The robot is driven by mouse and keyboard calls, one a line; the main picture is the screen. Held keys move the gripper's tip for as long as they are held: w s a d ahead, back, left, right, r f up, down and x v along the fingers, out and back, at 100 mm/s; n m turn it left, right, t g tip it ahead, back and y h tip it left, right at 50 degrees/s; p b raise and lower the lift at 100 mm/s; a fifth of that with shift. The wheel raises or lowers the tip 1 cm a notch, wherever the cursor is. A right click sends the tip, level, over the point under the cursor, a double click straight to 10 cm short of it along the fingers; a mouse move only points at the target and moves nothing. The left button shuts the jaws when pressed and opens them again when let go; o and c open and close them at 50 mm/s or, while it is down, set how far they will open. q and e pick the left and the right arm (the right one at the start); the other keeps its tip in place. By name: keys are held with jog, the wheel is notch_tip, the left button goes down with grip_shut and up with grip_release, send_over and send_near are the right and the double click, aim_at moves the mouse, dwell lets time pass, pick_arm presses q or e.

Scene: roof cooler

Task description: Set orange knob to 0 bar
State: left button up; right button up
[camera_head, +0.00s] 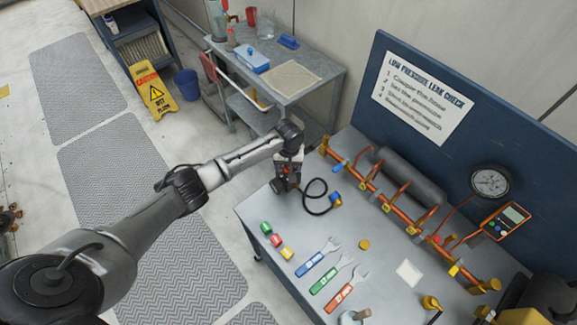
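My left gripper (285,186) hangs over the left end of the workbench (325,225), beside a black hose. It is small and dark here, and I cannot tell whether its fingers are open or shut. A round pressure gauge (490,182) stands at the back right of the bench, too small to read. No knob is clearly marked in bar. A small round orange-yellow piece (364,244) lies on the bench, and a yellow-orange knob-like part (430,302) sits near the front right; I cannot tell whether either is the orange knob. My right gripper is not in view.
A copper pipe manifold (397,213) with yellow fittings runs along the bench. An orange digital meter (505,219) stands at its right. Several wrenches, including a green one (331,276), lie at the front. A black hose (318,208) lies near my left gripper.

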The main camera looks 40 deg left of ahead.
pick_arm(q)
jog(key=shift+f, duration=0.4)
jog(key=shift+c, duration=0.4)
